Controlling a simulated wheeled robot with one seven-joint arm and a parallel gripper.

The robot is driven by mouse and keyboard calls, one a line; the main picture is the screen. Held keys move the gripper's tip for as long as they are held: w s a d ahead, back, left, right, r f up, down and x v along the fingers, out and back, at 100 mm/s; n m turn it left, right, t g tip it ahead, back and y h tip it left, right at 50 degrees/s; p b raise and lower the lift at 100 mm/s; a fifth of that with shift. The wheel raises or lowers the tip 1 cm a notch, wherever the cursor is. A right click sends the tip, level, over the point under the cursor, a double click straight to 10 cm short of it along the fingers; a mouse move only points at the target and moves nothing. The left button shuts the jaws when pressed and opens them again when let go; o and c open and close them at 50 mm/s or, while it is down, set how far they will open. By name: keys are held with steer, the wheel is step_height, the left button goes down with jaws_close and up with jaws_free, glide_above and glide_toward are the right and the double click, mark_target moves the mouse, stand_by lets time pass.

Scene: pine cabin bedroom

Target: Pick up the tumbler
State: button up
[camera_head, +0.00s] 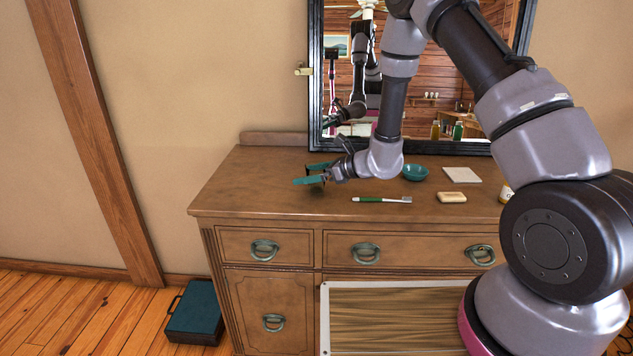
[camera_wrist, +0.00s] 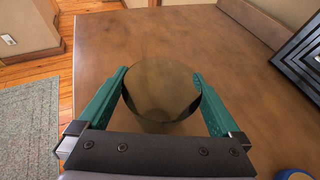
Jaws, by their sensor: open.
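The tumbler (camera_wrist: 161,92) is a see-through, smoky brown glass. In the wrist view it stands between the two green fingers of my gripper (camera_wrist: 160,76), with its round rim near the fingertips. The fingers are open on either side of it; whether either touches the glass I cannot tell. In the head view my gripper (camera_head: 309,174) is low over the left part of the dresser top. Only a small dark part of the tumbler (camera_head: 316,188) shows there, mostly hidden by the fingers.
A black-framed mirror (camera_head: 440,148) stands behind. A teal case (camera_head: 196,310) is on the floor. The dresser's left end is clear.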

steer(key=shift+w+a+f, duration=0.15)
steer(key=shift+a, duration=0.15)
steer(key=c, duration=1.4)
